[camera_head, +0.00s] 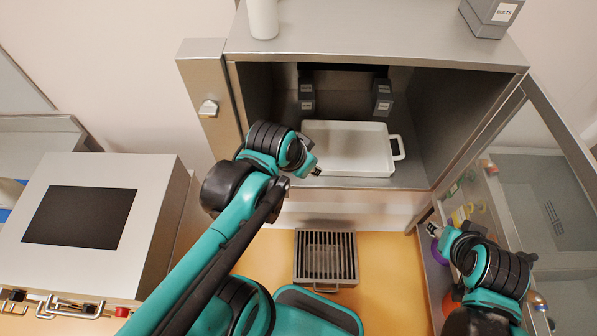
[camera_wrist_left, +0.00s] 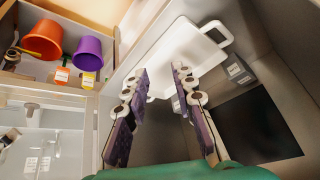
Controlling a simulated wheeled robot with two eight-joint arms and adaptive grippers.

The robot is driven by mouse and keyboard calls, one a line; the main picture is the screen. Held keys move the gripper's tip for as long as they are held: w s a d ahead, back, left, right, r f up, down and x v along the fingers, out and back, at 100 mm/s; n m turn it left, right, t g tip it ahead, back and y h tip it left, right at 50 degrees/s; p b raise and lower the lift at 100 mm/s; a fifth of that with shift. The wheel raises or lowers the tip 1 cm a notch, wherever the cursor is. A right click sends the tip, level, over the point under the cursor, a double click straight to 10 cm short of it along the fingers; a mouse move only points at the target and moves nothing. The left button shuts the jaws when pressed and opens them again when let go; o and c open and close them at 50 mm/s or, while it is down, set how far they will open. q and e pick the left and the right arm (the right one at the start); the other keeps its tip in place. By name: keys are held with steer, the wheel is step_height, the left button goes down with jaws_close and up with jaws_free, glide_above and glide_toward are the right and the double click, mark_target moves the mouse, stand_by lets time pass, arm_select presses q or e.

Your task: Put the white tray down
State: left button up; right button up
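The white tray (camera_head: 350,150) lies level inside the open metal chamber, apparently on its floor, with one loop handle (camera_head: 398,147) at its right end. In the left wrist view the tray (camera_wrist_left: 172,50) shows beyond the fingers. My left gripper (camera_head: 314,168) is at the tray's left end, and its arm hides part of that end. In the left wrist view its two fingers (camera_wrist_left: 160,72) stand apart, with the tray's near end close to their tips. I cannot tell if they touch it. My right gripper (camera_head: 434,232) is by the chamber's front right, away from the tray; its finger opening is unclear.
The glass door (camera_head: 520,150) stands open at right. A slotted metal box (camera_head: 325,258) is below. Orange and purple cups (camera_wrist_left: 86,54) stand on a shelf.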

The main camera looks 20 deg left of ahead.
arm_select(q)
steer(key=s+n, duration=0.1)
steer(key=s+a+n+t, duration=0.1)
steer(key=s+n, duration=0.1)
steer(key=shift+s+a+f+n+y, duration=0.2)
steer(key=shift+n+y, duration=0.1)
steer(key=shift+y, duration=0.1)
